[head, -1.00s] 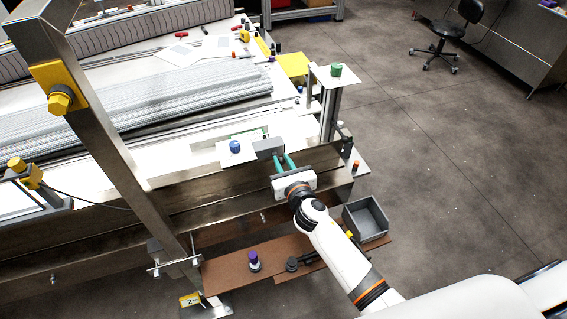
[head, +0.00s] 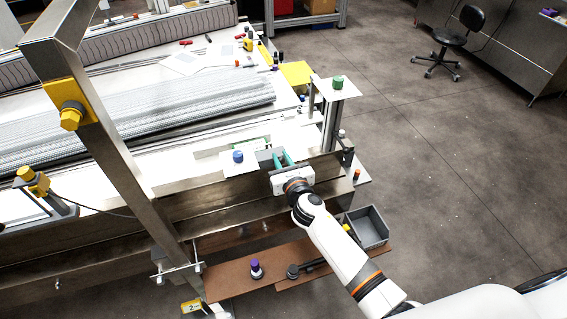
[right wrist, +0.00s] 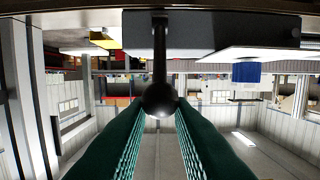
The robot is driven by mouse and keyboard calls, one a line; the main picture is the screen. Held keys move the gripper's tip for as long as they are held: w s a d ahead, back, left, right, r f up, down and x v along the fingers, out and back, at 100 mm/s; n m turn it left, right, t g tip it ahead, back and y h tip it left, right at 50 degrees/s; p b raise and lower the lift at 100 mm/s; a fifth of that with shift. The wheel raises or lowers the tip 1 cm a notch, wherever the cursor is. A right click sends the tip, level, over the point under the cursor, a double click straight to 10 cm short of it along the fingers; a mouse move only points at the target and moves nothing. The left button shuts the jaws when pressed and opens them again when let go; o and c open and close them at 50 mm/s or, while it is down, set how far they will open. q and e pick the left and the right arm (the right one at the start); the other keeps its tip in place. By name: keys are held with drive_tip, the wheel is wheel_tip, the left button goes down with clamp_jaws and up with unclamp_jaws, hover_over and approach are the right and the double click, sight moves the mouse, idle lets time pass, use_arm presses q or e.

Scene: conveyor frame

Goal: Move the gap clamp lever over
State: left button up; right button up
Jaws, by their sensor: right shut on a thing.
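The gap clamp lever (right wrist: 160,55) is a dark rod with a black ball knob (right wrist: 160,99), seen in the right wrist view. It comes from a dark grey block (right wrist: 210,30) at the top of that view. The block (head: 265,155) also shows in the head view, at the right end of the conveyor frame. My right gripper (head: 281,158) has green fingers, which also show in the right wrist view (right wrist: 160,112) on both sides of the knob. It is shut on the lever's knob. In the head view the lever is hidden by the gripper. My left gripper is not in view.
A blue knob (head: 238,157) stands left of the block. A green-capped plate (head: 345,90) on a post rises to the right. Below are a brown shelf (head: 225,275) with a purple-topped piece (head: 256,268) and a grey bin (head: 368,228). Open floor lies to the right.

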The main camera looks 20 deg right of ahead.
drive_tip(key=shift+w+r, duration=0.15)
drive_tip(key=shift+w+r, duration=0.2)
drive_tip(key=shift+w, duration=0.05)
drive_tip(key=shift+c, duration=0.2)
drive_tip(key=shift+f, duration=0.1)
drive_tip(key=o, duration=0.8)
drive_tip(key=shift+w, duration=0.1)
drive_tip(key=s+r, duration=0.1)
drive_tip(key=s, duration=1.1)
drive_tip(key=shift+d+r, duration=0.15)
drive_tip(key=shift+d, duration=0.05)
